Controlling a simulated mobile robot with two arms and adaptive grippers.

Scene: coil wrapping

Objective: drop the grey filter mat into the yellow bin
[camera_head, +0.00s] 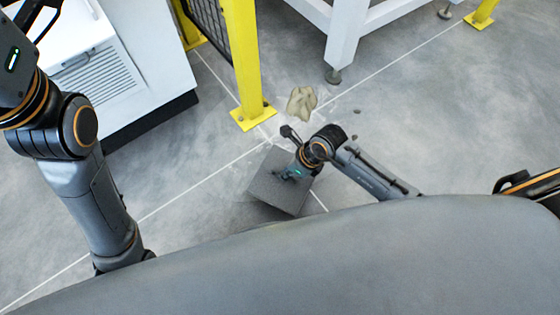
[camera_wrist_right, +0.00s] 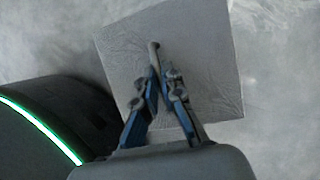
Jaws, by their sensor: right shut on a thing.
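The grey filter mat (camera_head: 266,187) is a flat, roughly square sheet at the lower middle of the head view, above the floor. It also shows in the right wrist view (camera_wrist_right: 210,45), slightly creased. My right gripper (camera_wrist_right: 160,72) is shut on the mat, its blue fingers close together over the sheet. In the head view my right gripper (camera_head: 283,176) is partly hidden by its own wrist. My left gripper (camera_head: 36,14) is at the top left corner, partly cut off, away from the mat; its opening is unclear. No yellow bin shows.
A crumpled beige piece (camera_head: 301,102) lies on the floor beyond the mat, with small dark bits nearby. A yellow fence post (camera_head: 245,65) and a white cabinet (camera_head: 120,65) stand at the left. A white frame leg (camera_head: 341,40) stands behind. Floor at the right is clear.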

